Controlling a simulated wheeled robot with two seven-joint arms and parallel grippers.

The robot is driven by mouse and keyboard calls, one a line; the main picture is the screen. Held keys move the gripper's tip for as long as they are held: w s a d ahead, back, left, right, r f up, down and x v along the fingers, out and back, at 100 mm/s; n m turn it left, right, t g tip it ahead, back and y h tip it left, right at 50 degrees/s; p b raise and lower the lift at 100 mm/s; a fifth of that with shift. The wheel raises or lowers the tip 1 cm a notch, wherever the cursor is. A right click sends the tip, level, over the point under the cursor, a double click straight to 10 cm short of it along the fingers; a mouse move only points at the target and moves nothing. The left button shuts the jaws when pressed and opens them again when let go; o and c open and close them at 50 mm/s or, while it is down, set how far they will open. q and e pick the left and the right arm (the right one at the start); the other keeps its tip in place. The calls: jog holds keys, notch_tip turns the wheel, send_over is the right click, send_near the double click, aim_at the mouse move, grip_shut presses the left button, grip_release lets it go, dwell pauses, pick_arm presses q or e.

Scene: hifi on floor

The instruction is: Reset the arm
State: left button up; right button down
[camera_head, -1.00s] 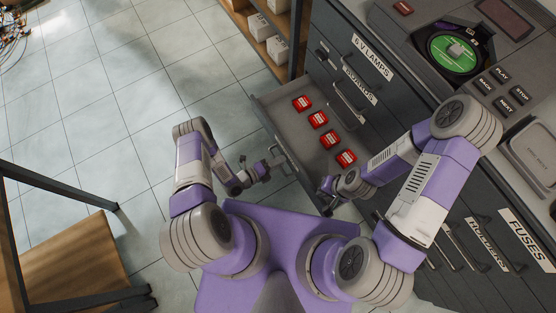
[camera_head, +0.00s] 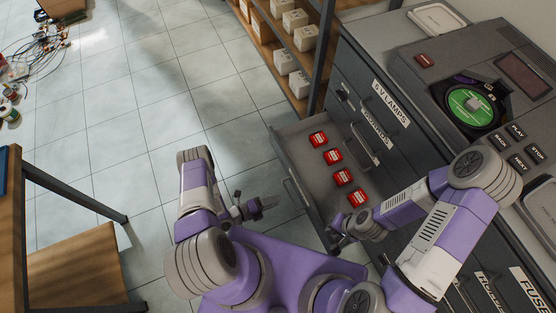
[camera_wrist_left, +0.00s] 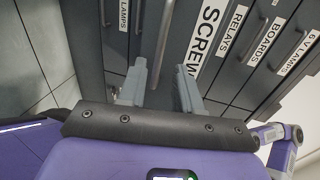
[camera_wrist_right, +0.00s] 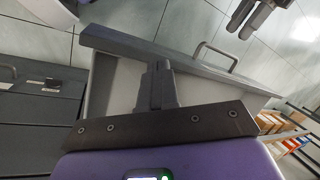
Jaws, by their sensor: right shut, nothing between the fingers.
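My left gripper (camera_head: 262,203) is in front of the open drawer, a little apart from its handle (camera_head: 294,192). Its fingers (camera_wrist_left: 160,88) are spread with nothing between them in the left wrist view, and a bar-shaped handle (camera_wrist_left: 163,42) shows beyond. My right gripper (camera_head: 338,238) is by the near side of the drawer. Its fingers (camera_wrist_right: 158,86) are together and empty in the right wrist view, over the drawer's edge. My left gripper's fingers also show at the top of that view (camera_wrist_right: 256,14).
The open drawer (camera_head: 292,135) holds several red boxes (camera_head: 334,157). The grey cabinet (camera_head: 350,60) has labelled drawers and a console with a green disc (camera_head: 470,106) on top. A shelf (camera_head: 268,45) with white boxes stands behind. A wooden table (camera_head: 75,262) is at left. Tiled floor between is clear.

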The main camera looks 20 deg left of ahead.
pick_arm(q)
jog(key=shift+w, duration=0.1)
jog(key=w+r+n+g+y, duration=0.3)
jog(key=w+n+y, duration=0.25)
jog(key=n, duration=0.85)
jog(key=s+d+r+n+g+y, duration=0.1)
jog(key=s+d+r+n+g, duration=0.1)
jog(key=s+n, duration=0.4)
jog(key=s+d+r+n+g, duration=0.2)
jog(key=s+r+n+g, duration=0.3)
jog(key=n, duration=0.5)
notch_tip(320, 180, up, 3)
jog(key=shift+s+f+y, duration=0.2)
jog(key=shift+s+y, duration=0.15)
jog(key=shift+s, duration=0.35)
jog(key=shift+w+d, duration=0.1)
